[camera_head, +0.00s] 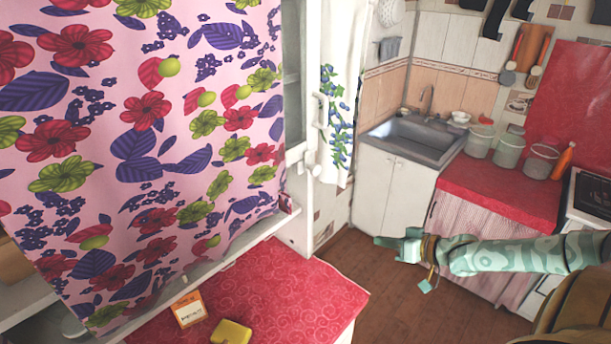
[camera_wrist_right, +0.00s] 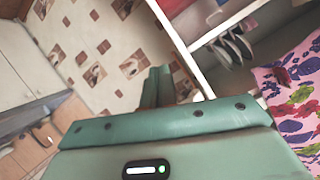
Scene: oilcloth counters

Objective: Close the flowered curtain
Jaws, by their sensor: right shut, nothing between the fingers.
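The flowered curtain (camera_head: 150,150), pink with red, purple and green flowers and leaves, hangs large on the left of the head view. Its edge also shows at the right of the right wrist view (camera_wrist_right: 298,105), beside an uncovered part of a shelf. My right gripper (camera_head: 392,243) is shut and empty, out over the floor to the right of the curtain and well apart from it. Its fingers (camera_wrist_right: 158,84) lie together in the right wrist view, in front of the tiled wall. My left gripper is not in view.
A red-topped counter (camera_head: 290,285) below the curtain bears a yellow sponge-like item (camera_head: 231,332) and a small orange-and-white card (camera_head: 187,309). A sink (camera_head: 425,135) and a red counter (camera_head: 500,190) with containers stand at the right. Plates (camera_wrist_right: 232,45) stand on the shelf.

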